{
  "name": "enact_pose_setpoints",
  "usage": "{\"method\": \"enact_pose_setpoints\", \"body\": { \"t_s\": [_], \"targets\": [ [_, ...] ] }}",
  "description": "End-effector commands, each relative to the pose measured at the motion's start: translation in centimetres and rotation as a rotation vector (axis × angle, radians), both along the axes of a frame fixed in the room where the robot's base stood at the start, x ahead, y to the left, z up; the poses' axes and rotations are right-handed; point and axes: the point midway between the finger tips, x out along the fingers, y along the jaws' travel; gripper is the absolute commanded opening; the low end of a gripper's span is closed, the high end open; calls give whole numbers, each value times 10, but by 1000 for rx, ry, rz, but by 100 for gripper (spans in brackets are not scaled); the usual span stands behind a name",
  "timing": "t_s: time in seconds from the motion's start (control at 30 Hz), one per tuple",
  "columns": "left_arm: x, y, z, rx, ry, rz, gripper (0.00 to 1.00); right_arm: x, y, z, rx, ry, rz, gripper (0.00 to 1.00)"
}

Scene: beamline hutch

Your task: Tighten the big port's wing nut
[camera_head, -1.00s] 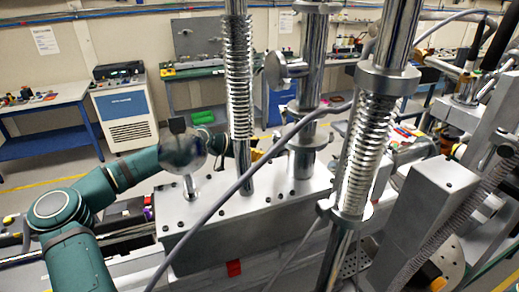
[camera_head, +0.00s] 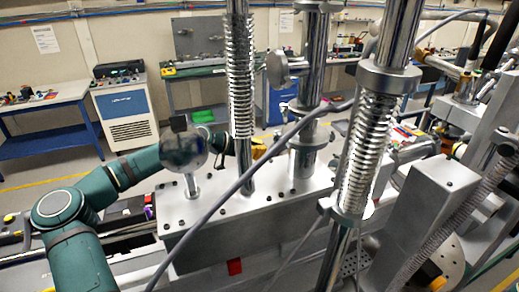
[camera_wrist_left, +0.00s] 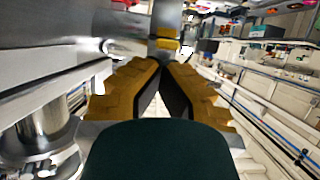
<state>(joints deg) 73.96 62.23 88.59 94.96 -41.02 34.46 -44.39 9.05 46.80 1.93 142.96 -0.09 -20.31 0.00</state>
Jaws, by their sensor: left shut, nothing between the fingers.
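My left arm comes in from the left and passes behind a shiny steel ball. My left gripper (camera_head: 258,150) is mostly hidden behind the spring column, with a bit of yellow finger showing. In the left wrist view the yellow fingers with black pads of this gripper (camera_wrist_left: 166,64) come together at the tips, shut with nothing held. A small yellow piece (camera_wrist_left: 167,44) sits just beyond the fingertips on a metal part; I cannot tell whether it is the wing nut. A round steel side flange (camera_head: 277,71) on the rear column may be the big port. My right gripper is not in view.
The steel ball (camera_head: 184,149) stands on a grey metal box (camera_head: 235,222). A spring column (camera_head: 240,80) and a larger one (camera_head: 366,130) rise in front, with a grey cable (camera_head: 250,175) crossing. A smooth column (camera_head: 312,90) stands behind. Benches line the wall.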

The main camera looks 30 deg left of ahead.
Motion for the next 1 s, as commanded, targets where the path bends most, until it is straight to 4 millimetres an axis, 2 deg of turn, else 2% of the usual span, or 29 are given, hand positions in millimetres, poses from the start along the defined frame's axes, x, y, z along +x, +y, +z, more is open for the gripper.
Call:
{"method": "enact_pose_setpoints", "body": {
  "t_s": [0.7, 1.0],
  "targets": [
    [5, 1, 0, -2, 0, -431, 0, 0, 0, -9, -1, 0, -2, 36],
    [5, 2, 0, -1, -2, -514, 0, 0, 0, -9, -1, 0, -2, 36]
  ]
}}
